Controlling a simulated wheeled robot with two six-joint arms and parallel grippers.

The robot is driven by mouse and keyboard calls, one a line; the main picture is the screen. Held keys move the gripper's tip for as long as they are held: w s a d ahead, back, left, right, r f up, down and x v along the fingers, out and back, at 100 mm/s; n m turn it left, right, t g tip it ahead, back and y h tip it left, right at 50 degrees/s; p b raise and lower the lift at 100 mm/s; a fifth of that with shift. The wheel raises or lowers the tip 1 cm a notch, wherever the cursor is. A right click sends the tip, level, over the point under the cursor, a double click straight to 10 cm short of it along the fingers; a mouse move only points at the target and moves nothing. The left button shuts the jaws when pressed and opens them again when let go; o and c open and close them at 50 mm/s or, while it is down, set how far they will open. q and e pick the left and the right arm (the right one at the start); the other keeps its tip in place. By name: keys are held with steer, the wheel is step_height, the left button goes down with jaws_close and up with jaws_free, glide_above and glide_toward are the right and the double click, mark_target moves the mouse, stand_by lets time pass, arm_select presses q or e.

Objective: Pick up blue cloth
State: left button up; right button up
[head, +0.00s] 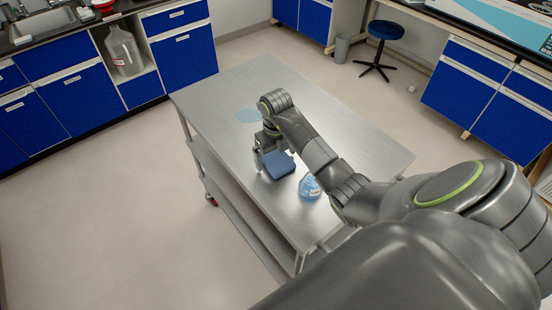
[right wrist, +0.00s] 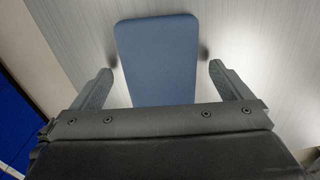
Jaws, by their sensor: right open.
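The blue cloth (head: 279,164) is a folded, flat-looking block with rounded corners on the metal table. It also shows in the right wrist view (right wrist: 157,55), upper middle, lying between my fingers. My right gripper (head: 270,155) is over the cloth in the head view. In the right wrist view my right gripper (right wrist: 161,72) is open, one finger on each side of the cloth, with gaps between. The near end of the cloth is hidden behind the gripper body. My left gripper is not in view.
The metal table (head: 365,150) has a bare right part. A blue and white item (head: 310,187) stands close to the right of the cloth. Blue cabinets (head: 100,90) and a stool (head: 386,32) stand beyond the table.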

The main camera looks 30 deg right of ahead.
steer(key=shift+f, duration=0.15)
steer(key=c, duration=1.1)
steer(key=shift+o, duration=0.2)
